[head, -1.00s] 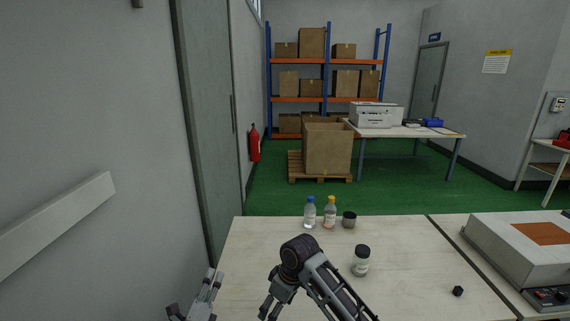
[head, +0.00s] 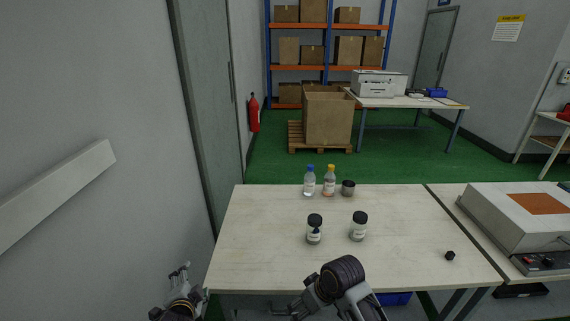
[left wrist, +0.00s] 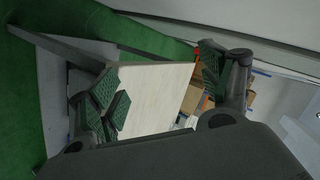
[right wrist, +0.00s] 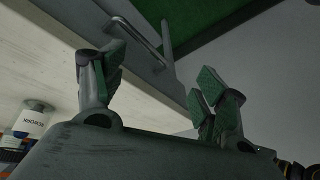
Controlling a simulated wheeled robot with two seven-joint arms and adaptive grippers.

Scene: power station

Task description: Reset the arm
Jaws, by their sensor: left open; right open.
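My left gripper (head: 188,280) is at the bottom left in the head view, left of the table's near corner. In the left wrist view its two fingers (left wrist: 160,85) are spread with nothing between them. My right arm bends at the bottom centre, in front of the table's near edge. Its gripper (head: 284,312) is partly cut off by the frame's bottom. The right wrist view shows its fingers (right wrist: 160,78) apart and empty, with the table edge behind them.
The pale table (head: 260,262) carries two dark-capped jars (head: 314,230) (head: 359,227), a blue-capped bottle (head: 309,182), an orange-capped bottle (head: 329,182), a grey cup (head: 348,189) and a small black knob (head: 450,256). A grey device (head: 520,220) stands right. A wall (head: 90,220) borders the left.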

